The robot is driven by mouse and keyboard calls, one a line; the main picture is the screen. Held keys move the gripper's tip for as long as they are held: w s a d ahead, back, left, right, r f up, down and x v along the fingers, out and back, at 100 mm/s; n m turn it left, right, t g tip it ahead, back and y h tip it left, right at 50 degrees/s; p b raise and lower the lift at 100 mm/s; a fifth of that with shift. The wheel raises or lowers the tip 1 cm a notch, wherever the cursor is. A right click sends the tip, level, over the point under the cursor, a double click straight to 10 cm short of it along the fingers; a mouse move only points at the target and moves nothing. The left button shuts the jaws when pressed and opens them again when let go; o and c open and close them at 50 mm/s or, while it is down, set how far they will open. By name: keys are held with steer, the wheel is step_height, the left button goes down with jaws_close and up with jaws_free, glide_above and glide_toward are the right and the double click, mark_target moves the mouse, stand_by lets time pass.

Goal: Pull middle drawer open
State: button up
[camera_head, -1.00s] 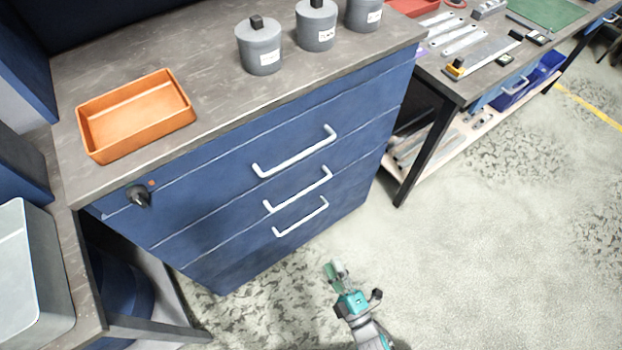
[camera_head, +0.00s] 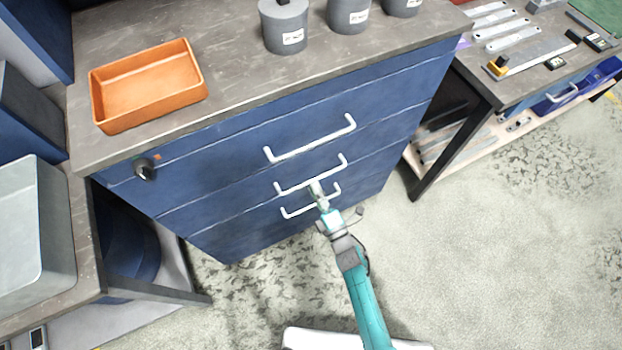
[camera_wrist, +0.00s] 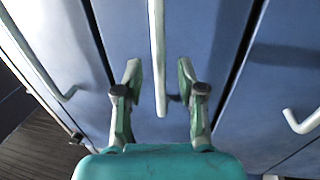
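The blue cabinet (camera_head: 240,175) has three drawers, each with a white bar handle. The middle drawer's handle (camera_head: 312,176) lies between the top handle (camera_head: 310,140) and the bottom handle (camera_head: 311,204); all the drawer fronts look flush and closed. My gripper (camera_head: 317,190) is at the middle handle, near its centre. In the wrist view my gripper (camera_wrist: 159,78) is open, with the middle handle (camera_wrist: 157,45) running between its two fingers and a visible gap on each side. The other two handles show at the left and right of that view.
An orange tray (camera_head: 150,88) and several grey lidded canisters (camera_head: 285,25) stand on the cabinet top. A black lock knob (camera_head: 145,169) is on the top drawer's left. A workbench with tools (camera_head: 520,60) stands at the right. The floor in front is clear.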

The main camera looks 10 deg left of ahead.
mark_target(310, 180)
steer(key=shift+x, duration=1.8)
jaws_close()
